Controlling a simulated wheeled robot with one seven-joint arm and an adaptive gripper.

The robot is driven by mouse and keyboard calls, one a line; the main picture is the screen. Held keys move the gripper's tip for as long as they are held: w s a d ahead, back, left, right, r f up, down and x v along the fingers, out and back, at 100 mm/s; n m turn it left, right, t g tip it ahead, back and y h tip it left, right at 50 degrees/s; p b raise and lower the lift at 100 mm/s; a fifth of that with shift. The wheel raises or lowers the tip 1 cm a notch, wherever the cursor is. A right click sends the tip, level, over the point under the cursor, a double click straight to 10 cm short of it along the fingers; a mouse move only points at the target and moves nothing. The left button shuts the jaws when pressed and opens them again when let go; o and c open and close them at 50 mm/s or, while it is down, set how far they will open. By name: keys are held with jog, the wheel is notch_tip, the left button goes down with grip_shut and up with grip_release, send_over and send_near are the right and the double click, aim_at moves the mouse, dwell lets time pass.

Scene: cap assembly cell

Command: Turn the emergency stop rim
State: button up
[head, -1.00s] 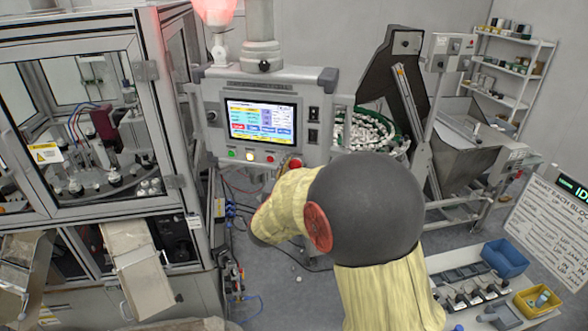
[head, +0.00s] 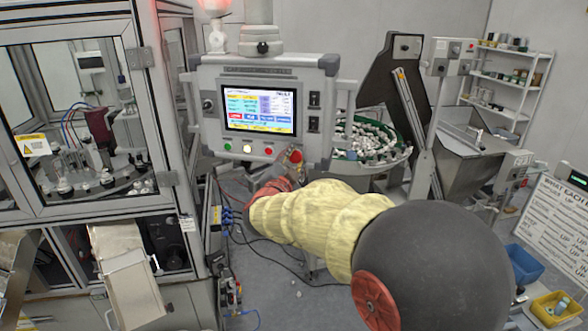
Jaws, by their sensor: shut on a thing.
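The red emergency stop (head: 296,155) is at the lower right of the grey control panel (head: 325,75), beside the row of smaller buttons. My gripper (head: 291,163) is at the emergency stop, shut on its rim. The fingers are small and partly hidden, so their exact hold on the rim is hard to make out. My arm in its yellow cover reaches in from the lower right. The red top of the stop shows just above the fingers.
The panel's lit screen (head: 259,109) sits above the buttons. A glazed machine cabinet (head: 158,112) stands close on the left. Behind the panel to the right is a round feeder bowl (head: 405,155) with a green rim.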

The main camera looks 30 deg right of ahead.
jog(key=shift+r+m+b, duration=0.1)
jog(key=shift+m+b, duration=0.25)
jog(key=shift+m, duration=0.05)
jog(key=o, duration=1.2)
jog(key=shift+d, duration=0.1)
jog(key=shift+c, duration=0.2)
jog(key=v, duration=1.2)
